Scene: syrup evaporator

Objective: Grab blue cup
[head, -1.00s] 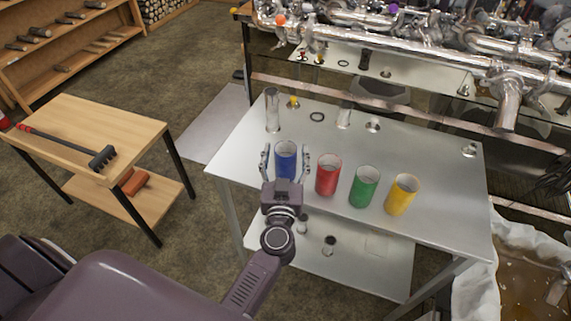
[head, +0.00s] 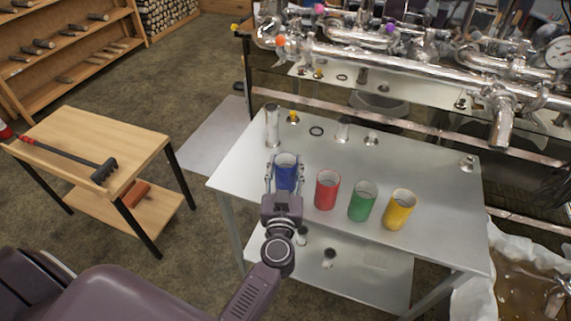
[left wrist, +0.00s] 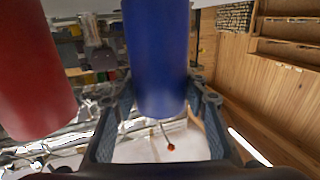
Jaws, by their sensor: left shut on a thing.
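The blue cup (head: 286,174) stands at the left end of a row of cups on the metal table (head: 237,165). My left gripper (head: 285,172) is shut on it, one finger on each side. In the left wrist view the blue cup (left wrist: 157,55) fills the space between the fingers of my left gripper (left wrist: 158,108). The red cup (left wrist: 32,70) is close beside it there. My right gripper is not in view.
The red cup (head: 327,190), green cup (head: 362,200) and yellow cup (head: 399,209) stand to the right. A wooden table (head: 130,140) is at the left. Metal pipes (head: 400,75) run along the back.

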